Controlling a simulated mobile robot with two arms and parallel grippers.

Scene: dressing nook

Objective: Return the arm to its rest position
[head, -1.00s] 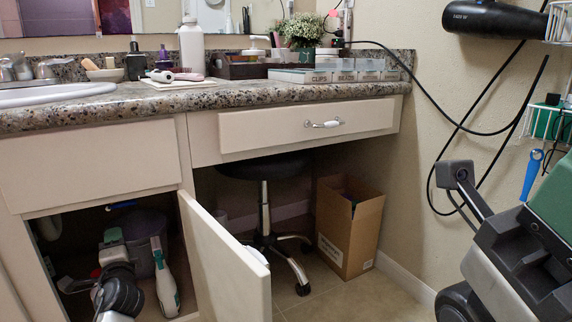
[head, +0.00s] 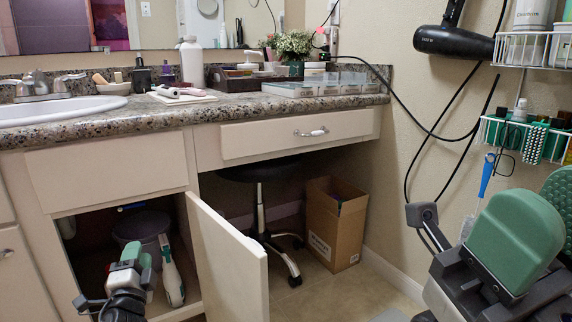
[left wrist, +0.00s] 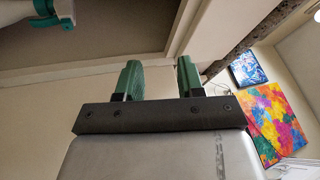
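My left gripper (head: 136,256) is low at the left in the head view, in front of the open cabinet under the sink counter. In the left wrist view my left gripper (left wrist: 160,75) shows two green fingers standing apart with nothing between them. The open cabinet door (head: 228,262) is to the right of this gripper.
A white and green bottle-like item (head: 172,272) and a grey bin (head: 146,232) are inside the cabinet. A cardboard box (head: 335,226) and a stool (head: 262,212) stand under the counter (head: 120,122). A hair dryer (head: 454,40) and wire racks (head: 525,66) hang at the right.

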